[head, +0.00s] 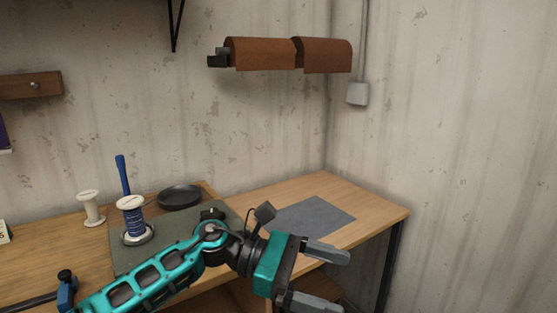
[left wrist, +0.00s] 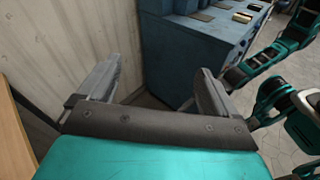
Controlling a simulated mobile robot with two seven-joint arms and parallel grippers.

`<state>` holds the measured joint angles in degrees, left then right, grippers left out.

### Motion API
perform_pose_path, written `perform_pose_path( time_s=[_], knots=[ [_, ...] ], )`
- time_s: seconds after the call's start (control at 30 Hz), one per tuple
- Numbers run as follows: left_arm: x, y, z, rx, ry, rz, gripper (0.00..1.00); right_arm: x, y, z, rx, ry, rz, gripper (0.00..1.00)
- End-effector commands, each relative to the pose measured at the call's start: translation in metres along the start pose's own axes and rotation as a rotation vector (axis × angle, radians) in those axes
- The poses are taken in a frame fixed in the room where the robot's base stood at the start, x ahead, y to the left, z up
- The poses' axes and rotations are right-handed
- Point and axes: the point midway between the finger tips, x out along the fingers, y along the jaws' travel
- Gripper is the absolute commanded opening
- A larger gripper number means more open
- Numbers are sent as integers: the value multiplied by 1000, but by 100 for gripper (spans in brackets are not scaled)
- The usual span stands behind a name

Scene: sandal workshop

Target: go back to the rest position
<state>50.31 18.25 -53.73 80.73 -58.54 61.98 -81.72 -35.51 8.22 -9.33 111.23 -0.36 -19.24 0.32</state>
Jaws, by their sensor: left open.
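My left gripper (head: 343,283) is in the lower middle of the head view, in front of the workbench's right part. Its two grey fingers point right and stand well apart. In the left wrist view the same gripper (left wrist: 160,66) is open, with nothing between its fingers. My left arm crosses the front of the bench from the lower left. Teal links of my other arm show at the right of the left wrist view, but I cannot make out its gripper.
The wooden workbench (head: 385,207) holds a grey sheet (head: 313,216), a dark dish (head: 180,197), a blue-thread spool (head: 132,217) and a white spool (head: 91,208). Brown leather (head: 265,53) hangs on the wall. A blue cabinet (left wrist: 185,60) stands beyond the fingers.

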Motion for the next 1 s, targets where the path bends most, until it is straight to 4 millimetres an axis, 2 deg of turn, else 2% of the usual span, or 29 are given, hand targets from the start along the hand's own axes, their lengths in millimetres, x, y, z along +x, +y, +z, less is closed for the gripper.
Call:
perform_pose_path(
  time_s=[0.07, 0.17, 0.27, 0.37, 0.47, 0.57, 0.67, 0.77, 0.83, 0.87, 0.9, 1.0],
  knots=[
    [8, -3, 4, -212, -175, 93, 92, 0, 0, 1, 0, -2, 0, 48],
    [4, -1, 6, -488, -385, 202, 92, -1, 0, 2, 1, -5, 0, 48],
    [-10, 3, -3, -776, -597, 300, 92, -2, -1, 3, 1, -6, -1, 48],
    [-32, 4, -23, -1071, -813, 389, 92, -2, -1, 3, 1, -7, -1, 48],
    [-57, -2, -54, -1364, -1035, 469, 92, -2, -1, 3, 1, -7, -1, 48],
    [-84, -18, -95, -1650, -1267, 544, 92, -2, -1, 3, 1, -7, -1, 48],
    [-108, -47, -141, -1922, -1515, 615, 92, -2, -1, 3, 1, -7, -1, 48],
    [-128, -88, -189, -2168, -1781, 683, 92, -2, -1, 3, 1, -7, -1, 48],
    [-139, -122, -218, -2314, -1974, 728, 92, -2, -1, 3, 1, -7, -1, 48],
    [-143, -137, -230, 2249, 1953, -708, 92, -2, -1, 3, 1, -7, -1, 48],
    [-147, -157, -243, 2141, 1904, -678, 92, -2, -1, 3, 1, -8, -1, 48],
    [-153, -201, -267, 1921, 1810, -619, 92, -2, -1, 3, 1, -8, -1, 48]
  ],
)
